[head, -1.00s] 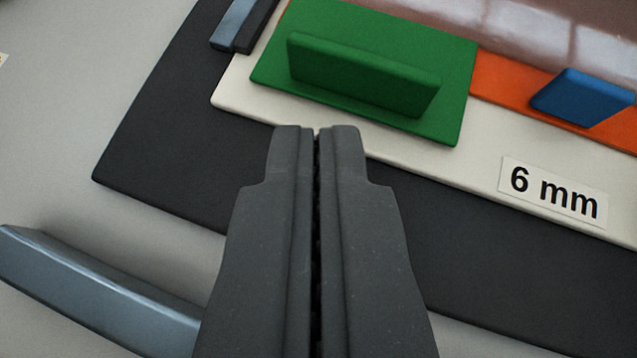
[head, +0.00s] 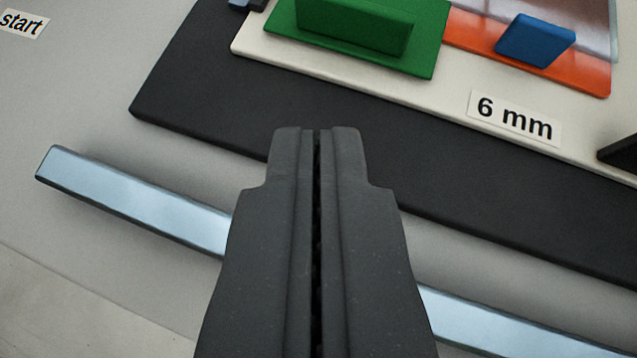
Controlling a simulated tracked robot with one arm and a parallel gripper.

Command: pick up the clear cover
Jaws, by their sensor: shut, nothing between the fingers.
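A glossy see-through sheet (head: 600,25) shows at the top right, cut off by the picture edge; it may be the clear cover, but I cannot be sure. It overlaps part of an orange plate (head: 475,52). My gripper (head: 318,130) is in the lower middle with its two dark fingers closed together and nothing between them. The fingertips appear over the near edge of the black board (head: 350,160), well below and left of the see-through sheet in the picture.
A green plate with an upright green grip (head: 355,25) and a blue block (head: 535,40) stand on a cream board (head: 400,88) labelled "6 mm" (head: 515,118). A long pale-blue bar (head: 140,198) passes behind my gripper. A "start" label (head: 22,23) lies on the bare grey surface at left.

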